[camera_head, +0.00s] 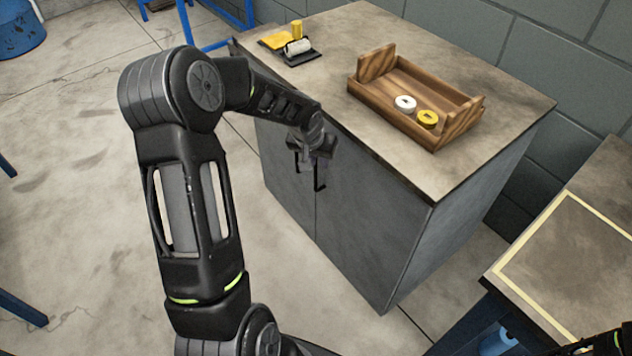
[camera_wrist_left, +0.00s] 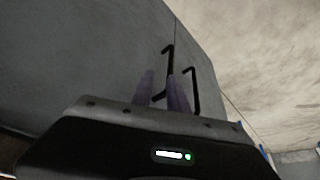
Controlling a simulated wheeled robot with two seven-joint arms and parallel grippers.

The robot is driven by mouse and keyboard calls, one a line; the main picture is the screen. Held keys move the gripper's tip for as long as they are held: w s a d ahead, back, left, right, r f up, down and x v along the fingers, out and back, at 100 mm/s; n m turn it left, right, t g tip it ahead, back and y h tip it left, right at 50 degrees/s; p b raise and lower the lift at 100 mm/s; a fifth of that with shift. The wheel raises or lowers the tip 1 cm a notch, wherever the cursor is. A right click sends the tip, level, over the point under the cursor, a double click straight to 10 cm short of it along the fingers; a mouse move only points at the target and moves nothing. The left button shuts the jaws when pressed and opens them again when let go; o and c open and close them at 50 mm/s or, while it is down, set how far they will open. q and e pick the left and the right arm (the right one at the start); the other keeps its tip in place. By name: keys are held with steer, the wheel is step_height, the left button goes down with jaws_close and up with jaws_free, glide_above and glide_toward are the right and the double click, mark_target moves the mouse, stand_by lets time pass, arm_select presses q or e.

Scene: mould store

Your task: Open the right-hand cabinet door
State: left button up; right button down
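The grey cabinet (camera_head: 290,215) has two front doors that meet at a vertical seam, and both look closed. The right-hand door (camera_head: 365,235) has a black bar handle (camera_head: 319,176) near the seam. The left-hand door (camera_head: 281,180) has a similar handle (camera_head: 297,160). My left gripper (camera_head: 308,160) is at the handles. In the left wrist view its two fingers (camera_wrist_left: 163,92) are apart, and the right-hand door's handle (camera_wrist_left: 168,68) shows just beyond and partly between them. I cannot tell whether they touch it.
A workbench (camera_head: 575,260) stands at the right. The floor (camera_head: 80,200) in front is clear.

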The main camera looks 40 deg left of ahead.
arm_select(q)
steer(key=shift+a+r, duration=0.25)
steer(key=shift+a, duration=0.25)
steer(key=shift+a+r, duration=0.25)
steer(key=shift+a, duration=0.25)
steer(key=x, duration=0.8)
steer(key=shift+b, duration=0.3)
jaws_close()
stand_by(0.6)
